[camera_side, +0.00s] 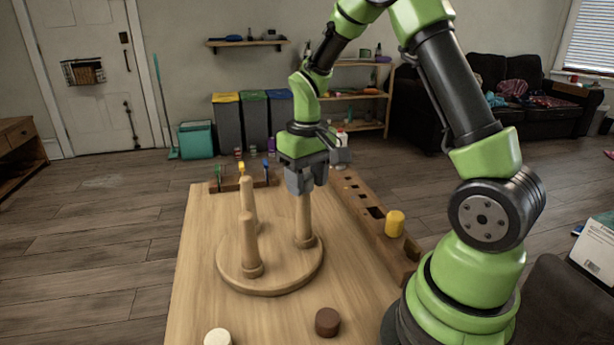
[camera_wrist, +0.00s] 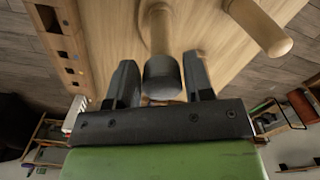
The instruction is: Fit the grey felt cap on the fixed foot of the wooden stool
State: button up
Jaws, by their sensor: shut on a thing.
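The wooden stool lies upside down, its round seat (camera_side: 270,282) on the table and its legs pointing up. My gripper (camera_side: 305,182) is over the top of the right leg (camera_side: 304,222) in the side view, pointing down. In the wrist view my gripper (camera_wrist: 162,88) has the dark grey felt cap (camera_wrist: 162,78) between its two fingers. The cap is in line with the end of that leg (camera_wrist: 158,30) and looks to be at its tip. How far it sits over the leg is hidden. In the side view the fingers hide the cap.
Two other legs (camera_side: 248,235) stand close by on the left. A slotted wooden rack (camera_side: 365,212) with a yellow cylinder (camera_side: 395,223) runs along the right edge. A brown piece (camera_side: 327,321) and a white piece (camera_side: 217,338) lie at the front. The table's left side is clear.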

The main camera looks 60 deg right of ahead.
jog(key=shift+f, duration=0.95)
dwell(0.3)
jog(key=o, duration=0.9)
notch_tip(320, 180, up, 9)
jog(key=shift+d+r, duration=0.1)
jog(key=shift+r, duration=0.55)
jog(key=s+a+r+t, duration=0.2)
jog(key=s+a, duration=0.2)
jog(key=s+a+r+t+y, duration=0.1)
jog(key=s+a+r+t, duration=0.1)
jog(key=s+a, duration=0.2)
jog(key=s+a+r+t, duration=0.3)
jog(key=s+a, duration=0.2)
jog(key=s, duration=0.1)
jog(key=shift+y, duration=0.4)
